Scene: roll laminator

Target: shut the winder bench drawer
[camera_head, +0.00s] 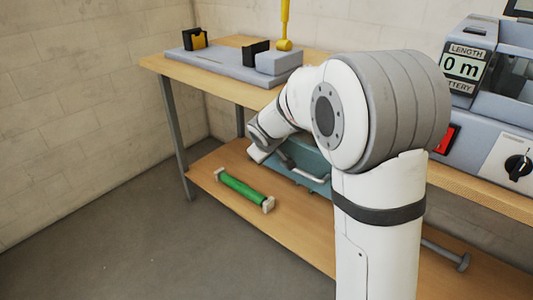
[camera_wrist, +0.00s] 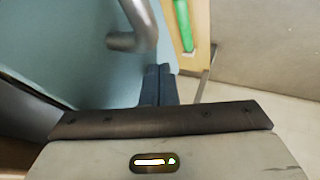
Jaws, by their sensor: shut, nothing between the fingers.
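The teal winder bench drawer (camera_head: 312,160) hangs under the bench top, above the lower shelf, partly hidden behind my arm. Its front carries a grey bar handle (camera_head: 302,172). How far it stands out is hard to tell because my arm covers much of it. My gripper (camera_head: 257,154) is shut and empty, just left of the drawer's handle. In the wrist view the teal surface (camera_wrist: 65,45) fills the left side and the grey handle (camera_wrist: 140,30) curves in at the top. The dark fingertips (camera_wrist: 160,75) are together close beside the teal surface; contact cannot be told.
The wooden bench top (camera_head: 160,66) carries a grey winder unit (camera_head: 225,66) with black and yellow parts. A green roll (camera_head: 243,189) lies on the lower shelf (camera_head: 215,160). A laminator with a length display (camera_head: 462,67) stands right. The floor (camera_head: 100,235) at front left is clear.

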